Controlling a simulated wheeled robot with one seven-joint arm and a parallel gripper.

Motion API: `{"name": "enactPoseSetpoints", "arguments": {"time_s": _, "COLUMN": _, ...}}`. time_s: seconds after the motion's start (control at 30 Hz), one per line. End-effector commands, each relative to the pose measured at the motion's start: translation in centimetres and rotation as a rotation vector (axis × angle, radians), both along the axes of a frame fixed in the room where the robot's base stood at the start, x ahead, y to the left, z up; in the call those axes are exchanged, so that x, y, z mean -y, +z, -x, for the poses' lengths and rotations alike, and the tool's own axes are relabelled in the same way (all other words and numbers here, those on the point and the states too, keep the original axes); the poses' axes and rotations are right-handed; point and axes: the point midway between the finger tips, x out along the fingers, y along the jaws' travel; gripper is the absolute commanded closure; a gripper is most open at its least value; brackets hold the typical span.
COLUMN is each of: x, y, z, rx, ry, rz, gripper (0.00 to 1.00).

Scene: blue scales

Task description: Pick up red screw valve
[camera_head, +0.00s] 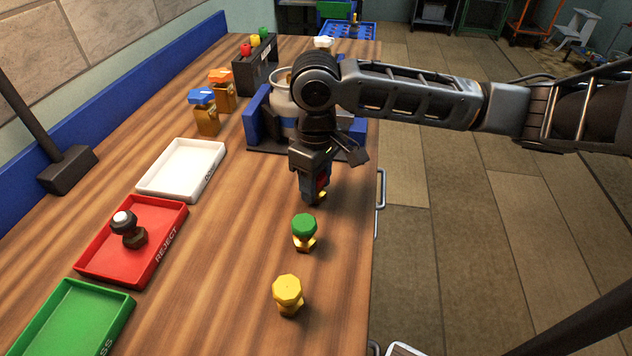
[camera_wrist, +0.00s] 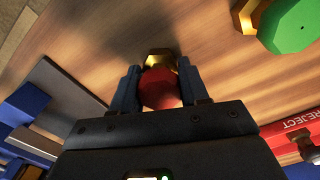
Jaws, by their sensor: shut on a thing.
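The red screw valve (camera_wrist: 160,88) has a red cap and a brass body. In the wrist view it sits between the two fingers of my gripper (camera_wrist: 158,90), which are shut on it. In the head view my gripper (camera_head: 313,190) points down close above the wooden bench, and the valve (camera_head: 323,183) is mostly hidden behind the fingers. I cannot tell whether the valve still touches the bench.
A green-capped valve (camera_head: 304,231) and a yellow-capped valve (camera_head: 288,294) stand nearer on the bench. A red tray (camera_head: 98,268) holding a white-topped part, a white tray (camera_head: 180,168) and a green tray (camera_head: 70,325) lie left. A blue-sided fixture (camera_head: 257,112) stands behind my gripper.

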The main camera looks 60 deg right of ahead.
Motion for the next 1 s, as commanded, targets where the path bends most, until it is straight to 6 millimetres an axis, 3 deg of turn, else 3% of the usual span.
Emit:
{"name": "enactPoseSetpoints", "arguments": {"time_s": 0.27, "x": 0.0, "y": 0.9, "z": 0.0, "rx": 0.001, "ry": 0.001, "rz": 0.000, "gripper": 0.91}}
{"name": "enactPoseSetpoints", "arguments": {"time_s": 0.47, "x": 0.0, "y": 4.1, "z": -0.1, "rx": 0.004, "ry": 0.002, "rz": 0.001, "gripper": 0.91}}
{"name": "enactPoseSetpoints", "arguments": {"time_s": 0.8, "x": 6.8, "y": 8.4, "z": 3.4, "rx": 0.002, "ry": -0.005, "rz": 0.002, "gripper": 0.91}}
{"name": "enactPoseSetpoints", "arguments": {"time_s": 1.0, "x": 9.3, "y": 10.2, "z": 4.6, "rx": 0.001, "ry": -0.003, "rz": 0.001, "gripper": 0.91}}
